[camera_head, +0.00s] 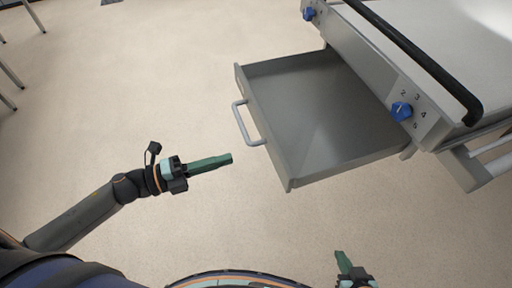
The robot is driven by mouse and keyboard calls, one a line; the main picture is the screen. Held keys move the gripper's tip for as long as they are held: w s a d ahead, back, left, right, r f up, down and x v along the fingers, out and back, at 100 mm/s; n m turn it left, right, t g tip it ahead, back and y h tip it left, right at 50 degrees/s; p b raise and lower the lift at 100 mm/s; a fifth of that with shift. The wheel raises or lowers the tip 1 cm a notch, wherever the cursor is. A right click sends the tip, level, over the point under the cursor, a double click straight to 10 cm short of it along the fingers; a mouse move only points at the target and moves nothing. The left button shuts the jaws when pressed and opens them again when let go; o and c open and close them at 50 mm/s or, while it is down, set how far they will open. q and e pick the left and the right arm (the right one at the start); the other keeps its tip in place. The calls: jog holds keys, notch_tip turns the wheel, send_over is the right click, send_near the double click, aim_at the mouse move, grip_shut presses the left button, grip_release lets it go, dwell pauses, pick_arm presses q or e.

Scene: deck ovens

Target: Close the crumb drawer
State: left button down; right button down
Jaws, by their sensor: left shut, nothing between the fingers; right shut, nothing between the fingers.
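The crumb drawer (325,115) is a grey metal drawer pulled well out from the oven body, towards the left of the picture. It looks empty. Its light grey bar handle (241,122) sits on the front face. My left gripper (229,159) is shut and empty, with its green fingers pointing right, a short way below and left of the handle and apart from it. My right gripper (341,256) is shut and empty at the bottom edge, below the drawer and away from it.
The oven (440,50) fills the upper right, with a black rail (415,55) and blue knobs, one of them (401,111) close to the drawer's right end. Another grey part with a light bar juts out at the right edge. The floor (120,90) left of the drawer is clear. Thin metal legs stand at the far left.

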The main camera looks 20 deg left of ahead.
aim_at(269, 147)
pick_arm(q)
jog(key=p+x, duration=0.1)
jog(key=x, duration=0.7)
jog(key=shift+w+d, duration=0.15)
jog(key=shift+w, duration=0.1)
